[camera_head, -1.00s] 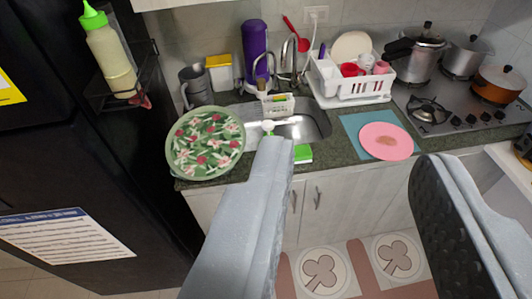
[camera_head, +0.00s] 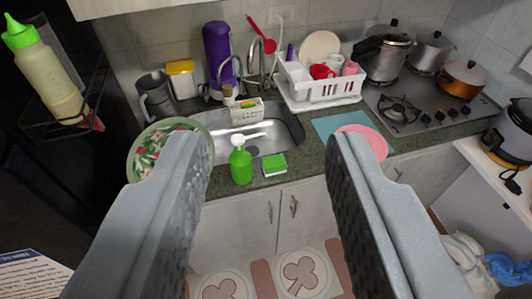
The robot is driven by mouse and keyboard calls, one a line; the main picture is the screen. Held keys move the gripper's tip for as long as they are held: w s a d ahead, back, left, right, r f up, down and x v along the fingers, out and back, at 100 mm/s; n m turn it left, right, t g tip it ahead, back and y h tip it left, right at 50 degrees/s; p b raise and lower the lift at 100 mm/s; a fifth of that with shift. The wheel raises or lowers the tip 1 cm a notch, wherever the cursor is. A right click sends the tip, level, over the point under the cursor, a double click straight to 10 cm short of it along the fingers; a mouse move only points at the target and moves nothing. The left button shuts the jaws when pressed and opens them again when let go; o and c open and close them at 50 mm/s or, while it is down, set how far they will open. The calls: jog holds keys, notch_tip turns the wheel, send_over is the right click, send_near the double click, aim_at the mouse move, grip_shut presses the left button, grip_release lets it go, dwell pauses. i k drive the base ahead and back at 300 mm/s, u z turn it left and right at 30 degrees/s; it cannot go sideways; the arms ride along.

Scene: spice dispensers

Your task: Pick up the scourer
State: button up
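A green and white block (camera_head: 274,165), which looks like the scourer, lies on the dark counter at its front edge, just right of a green soap bottle (camera_head: 241,164). A small yellow and green item (camera_head: 247,104) sits in a white caddy (camera_head: 246,113) behind the sink; I cannot tell whether it is also a scourer. My gripper (camera_head: 262,155) is open, with its two grey fingers wide apart and nothing between them. The green block shows in the gap between the fingers, farther off and apart from them.
The sink (camera_head: 285,137) lies behind the block. A floral plate (camera_head: 147,154) and a pink plate (camera_head: 372,143) are partly hidden by the fingers. Cabinet doors (camera_head: 240,225) drop below the counter. A dark fridge stands at the left.

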aim_at(275, 165)
jog(key=i, duration=1.4)
jog(key=z, duration=0.1)
